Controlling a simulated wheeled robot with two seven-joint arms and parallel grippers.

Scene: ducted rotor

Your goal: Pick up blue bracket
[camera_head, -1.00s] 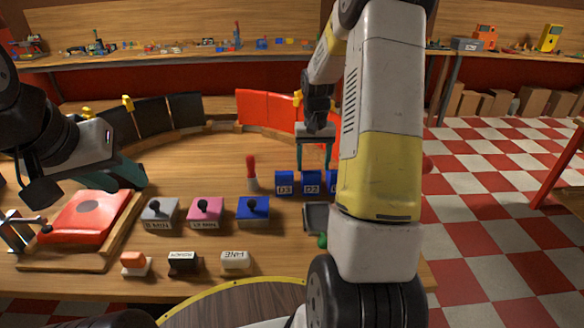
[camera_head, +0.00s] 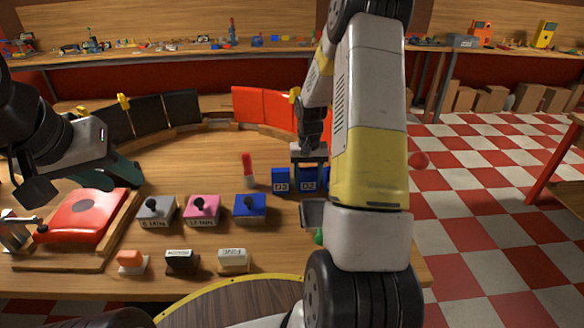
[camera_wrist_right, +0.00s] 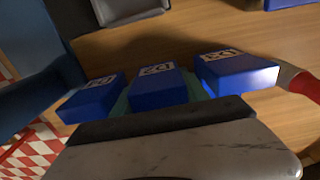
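Blue bracket-like blocks with white labels stand in a row on the table: D3 (camera_head: 281,180), D2 (camera_head: 308,186) and a third mostly hidden behind my right arm. The right wrist view shows all three: the left one (camera_wrist_right: 88,103), the middle one D2 (camera_wrist_right: 158,92) and D3 (camera_wrist_right: 238,75). My right gripper (camera_head: 309,175) is down at D2. In the wrist view its teal fingers show on either side of the middle block and look apart; contact is unclear. My left gripper (camera_head: 122,172) hangs above the red press at the left; its fingertips are unclear.
Grey (camera_head: 157,211), pink (camera_head: 202,210) and blue (camera_head: 250,208) knobbed boxes stand in front, with several small stamps nearer the edge. A red-topped marker (camera_head: 248,170) stands left of D3. A grey tray (camera_head: 311,214) lies close by.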

